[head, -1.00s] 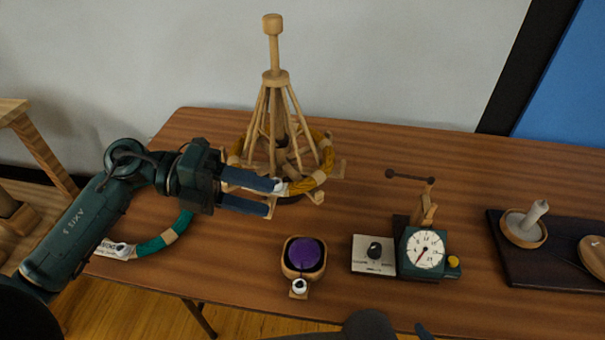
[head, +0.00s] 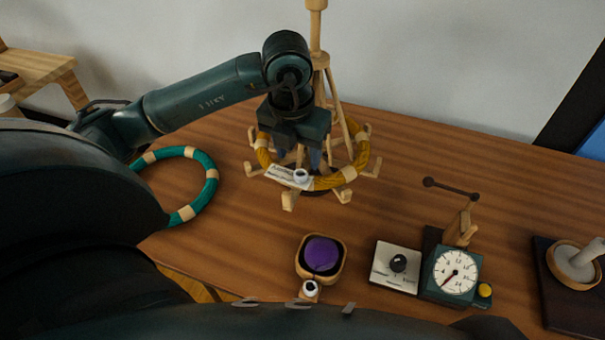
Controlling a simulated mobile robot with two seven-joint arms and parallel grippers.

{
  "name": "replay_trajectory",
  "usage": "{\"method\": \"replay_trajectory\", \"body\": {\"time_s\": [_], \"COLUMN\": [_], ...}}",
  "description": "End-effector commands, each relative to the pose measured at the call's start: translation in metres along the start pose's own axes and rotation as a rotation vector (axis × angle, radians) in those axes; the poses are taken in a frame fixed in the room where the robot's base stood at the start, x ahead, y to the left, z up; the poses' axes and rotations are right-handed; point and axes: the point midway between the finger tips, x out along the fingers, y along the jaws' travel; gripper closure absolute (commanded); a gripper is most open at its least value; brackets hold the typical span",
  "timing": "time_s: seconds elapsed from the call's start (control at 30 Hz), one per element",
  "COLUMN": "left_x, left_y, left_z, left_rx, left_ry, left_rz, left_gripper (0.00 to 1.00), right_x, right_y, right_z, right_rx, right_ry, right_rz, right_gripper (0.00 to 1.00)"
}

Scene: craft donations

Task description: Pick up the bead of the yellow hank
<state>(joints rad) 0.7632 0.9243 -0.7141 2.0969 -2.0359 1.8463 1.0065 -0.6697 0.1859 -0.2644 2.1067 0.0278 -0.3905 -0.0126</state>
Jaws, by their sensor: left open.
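The yellow hank (head: 331,181) lies as a ring around the arms of a wooden swift (head: 289,200), with pale bands along it. Its white bead (head: 302,177) sits at the ring's near side, beside a white label (head: 280,175). My left gripper (head: 299,158) points down over the swift, just behind the bead in the picture. It is open, with nothing visible between the fingers. The fingers are partly hidden, and I cannot tell whether they touch the hank. My right gripper is not in view.
A green hank (head: 208,188) lies on the table at left. A dial device (head: 454,274) with a crank and a dark board (head: 554,290) are at right.

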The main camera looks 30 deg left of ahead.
Motion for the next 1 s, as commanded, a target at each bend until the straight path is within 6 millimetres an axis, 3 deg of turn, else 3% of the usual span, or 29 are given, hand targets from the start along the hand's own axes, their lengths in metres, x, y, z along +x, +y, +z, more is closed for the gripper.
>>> {"method": "replay_trajectory", "body": {"time_s": [0.27,0.6,0.87,1.0], "left_x": [0.023,0.067,0.070,0.070], "left_y": [0.001,0.004,0.004,0.004], "left_z": [0.001,0.005,0.005,0.006], "left_rx": [0.000,0.001,0.002,0.002], "left_ry": [0.002,0.001,-0.001,-0.001], "left_rz": [-0.002,-0.003,-0.002,-0.003], "left_gripper": [0.48,0.48,0.48,0.59], "right_x": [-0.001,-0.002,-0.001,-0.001], "right_y": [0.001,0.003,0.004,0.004], "right_z": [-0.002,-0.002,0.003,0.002], "right_rx": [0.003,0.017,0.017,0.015], "right_ry": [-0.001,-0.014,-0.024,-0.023], "right_rz": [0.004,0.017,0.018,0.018], "right_gripper": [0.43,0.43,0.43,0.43]}}
